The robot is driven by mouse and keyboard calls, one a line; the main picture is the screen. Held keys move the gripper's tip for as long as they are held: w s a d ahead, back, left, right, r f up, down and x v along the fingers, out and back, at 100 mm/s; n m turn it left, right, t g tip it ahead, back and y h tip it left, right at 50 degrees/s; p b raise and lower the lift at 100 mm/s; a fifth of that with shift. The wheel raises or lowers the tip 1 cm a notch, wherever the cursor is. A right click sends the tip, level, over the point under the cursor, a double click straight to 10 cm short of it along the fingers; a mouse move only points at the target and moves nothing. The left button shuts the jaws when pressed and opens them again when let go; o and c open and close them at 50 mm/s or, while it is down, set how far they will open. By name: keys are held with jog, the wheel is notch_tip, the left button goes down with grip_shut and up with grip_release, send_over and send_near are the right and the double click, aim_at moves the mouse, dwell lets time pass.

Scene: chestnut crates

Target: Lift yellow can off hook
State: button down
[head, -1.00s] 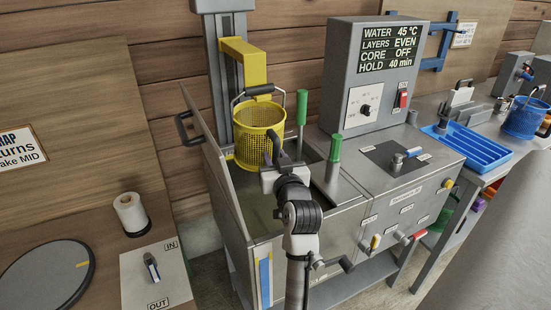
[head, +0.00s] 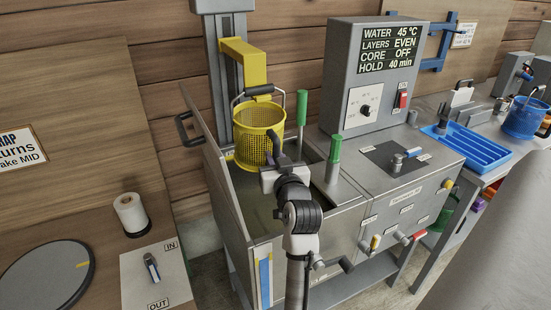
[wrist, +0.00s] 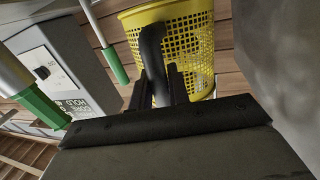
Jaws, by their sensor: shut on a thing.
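The yellow can (head: 257,137) is a perforated basket with a wire bail and a black grip on top. It hangs upright over the open tank. Its black bail grip (head: 259,90) is right under the end of the yellow hook arm (head: 245,58); I cannot tell whether they touch. My gripper (head: 270,163) is at the can's front side, shut on its black side handle. In the wrist view my gripper's fingers (wrist: 160,88) close around the curved black handle (wrist: 152,50), with the yellow mesh (wrist: 185,45) behind it.
The tank (head: 240,215) has its lid (head: 213,165) raised at the left. Green-topped posts (head: 335,148) (head: 302,105) stand right of the can. The control box (head: 375,80) is farther right. A grey column (head: 222,60) stands behind the can.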

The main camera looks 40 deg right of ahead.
jog(key=shift+r, duration=0.4)
jog(key=shift+r+p, duration=0.5)
jog(key=shift+r, duration=0.3)
jog(key=shift+s, duration=0.1)
dwell(0.5)
jog(key=d+b+v, duration=0.1)
jog(key=v, duration=0.8)
jog(key=shift+s+d, duration=0.25)
jog(key=shift+s, duration=0.45)
dwell(0.8)
dwell(0.6)
